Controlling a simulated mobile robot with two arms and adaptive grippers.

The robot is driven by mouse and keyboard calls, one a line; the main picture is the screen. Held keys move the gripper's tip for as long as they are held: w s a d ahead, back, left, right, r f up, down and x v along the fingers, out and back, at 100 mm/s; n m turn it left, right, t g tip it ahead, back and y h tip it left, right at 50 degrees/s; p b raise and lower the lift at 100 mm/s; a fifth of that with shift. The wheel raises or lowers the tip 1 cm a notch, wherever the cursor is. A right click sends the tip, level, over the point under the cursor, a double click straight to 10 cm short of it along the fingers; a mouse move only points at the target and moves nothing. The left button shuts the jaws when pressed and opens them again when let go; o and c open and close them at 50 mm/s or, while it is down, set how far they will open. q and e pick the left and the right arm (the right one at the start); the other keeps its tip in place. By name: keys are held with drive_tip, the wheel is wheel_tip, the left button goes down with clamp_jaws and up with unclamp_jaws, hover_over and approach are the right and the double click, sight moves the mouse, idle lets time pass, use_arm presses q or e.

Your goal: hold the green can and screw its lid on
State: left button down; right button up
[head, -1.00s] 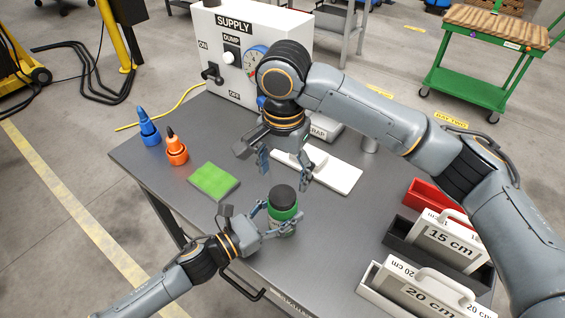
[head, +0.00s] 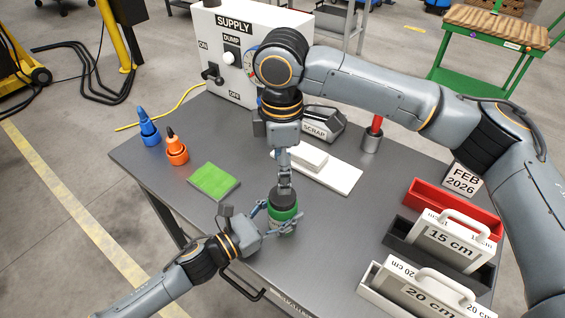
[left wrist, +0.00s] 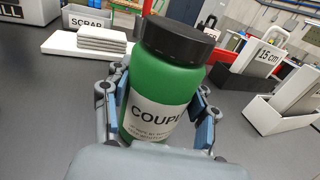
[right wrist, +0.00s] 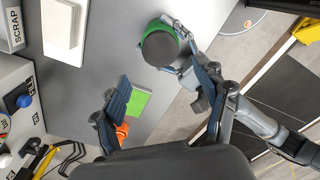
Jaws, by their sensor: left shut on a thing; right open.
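The green can (head: 284,214) stands near the front of the grey table, with its dark lid (head: 283,196) sitting on top. In the left wrist view the can (left wrist: 165,85) shows a white label, and the lid (left wrist: 178,40) covers its mouth; I cannot tell how tightly it is screwed. My left gripper (head: 277,224) is shut around the can's body from the left. My right gripper (head: 285,180) points down just above the lid. In the right wrist view its fingers (right wrist: 163,72) are spread and empty, with the lid (right wrist: 160,48) beyond and between them.
A green pad (head: 214,181), a blue bottle (head: 148,128) and an orange bottle (head: 176,150) stand left. A white plate (head: 343,178) lies behind the can. Red, black and white bins (head: 415,292) line the right. The supply box (head: 225,60) stands at the back.

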sight(283, 212)
drive_tip(key=n, duration=0.5)
drive_tip(key=shift+r, duration=0.15)
drive_tip(key=shift+f, duration=4)
